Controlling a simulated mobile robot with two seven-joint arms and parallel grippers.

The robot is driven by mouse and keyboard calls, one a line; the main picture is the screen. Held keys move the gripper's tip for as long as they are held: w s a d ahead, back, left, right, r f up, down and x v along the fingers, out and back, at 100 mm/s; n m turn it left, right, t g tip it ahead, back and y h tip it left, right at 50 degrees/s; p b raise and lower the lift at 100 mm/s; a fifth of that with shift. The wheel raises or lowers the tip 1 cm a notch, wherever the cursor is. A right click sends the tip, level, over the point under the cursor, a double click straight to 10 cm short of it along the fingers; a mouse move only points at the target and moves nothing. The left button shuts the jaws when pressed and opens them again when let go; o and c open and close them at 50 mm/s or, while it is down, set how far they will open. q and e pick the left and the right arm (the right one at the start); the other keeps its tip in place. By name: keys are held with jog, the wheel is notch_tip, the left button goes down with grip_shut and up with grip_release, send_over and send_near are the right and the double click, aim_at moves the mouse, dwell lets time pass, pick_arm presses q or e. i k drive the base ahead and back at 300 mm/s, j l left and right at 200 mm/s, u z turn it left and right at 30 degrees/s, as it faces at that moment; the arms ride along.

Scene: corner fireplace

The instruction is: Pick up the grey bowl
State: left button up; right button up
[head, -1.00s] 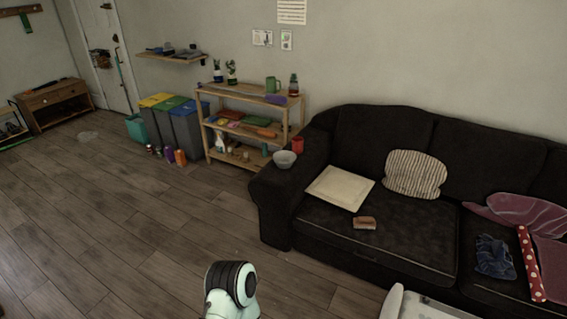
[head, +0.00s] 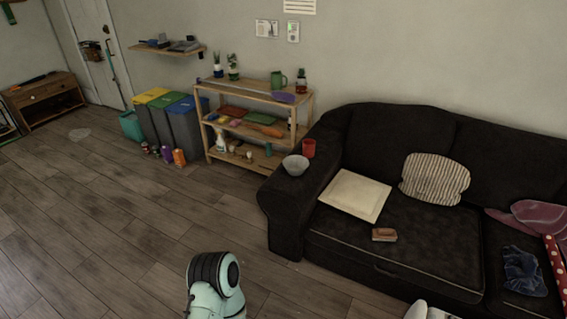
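The grey bowl (head: 295,166) stands upright on the left armrest of the dark sofa, in the middle of the head view. A red cup (head: 309,148) stands just behind it and to its right. A pale teal and black part of my own arm shows at the bottom of the view, well in front of the sofa and apart from the bowl. Neither of my grippers shows in this view.
The dark sofa (head: 409,247) holds a cream board (head: 355,195), a striped pillow (head: 435,178) and a brown block (head: 384,235). A wooden shelf (head: 252,133) stands behind the armrest, with bins (head: 183,125) to its left. Open wooden floor (head: 120,240) lies left of the sofa.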

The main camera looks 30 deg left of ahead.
aim_at(295, 165)
jog(key=i+j+u, duration=0.1)
jog(key=i+j, duration=0.15)
jog(key=j, duration=0.3)
jog(key=i+j+u, duration=0.1)
jog(key=i+j, duration=0.2)
jog(key=j, duration=0.2)
jog(key=i+j+u, duration=0.1)
jog(key=i+j, duration=0.2)
jog(key=j, duration=0.15)
jog(key=i+j+u, duration=0.1)
jog(key=i+j, duration=0.25)
jog(key=j, duration=0.15)
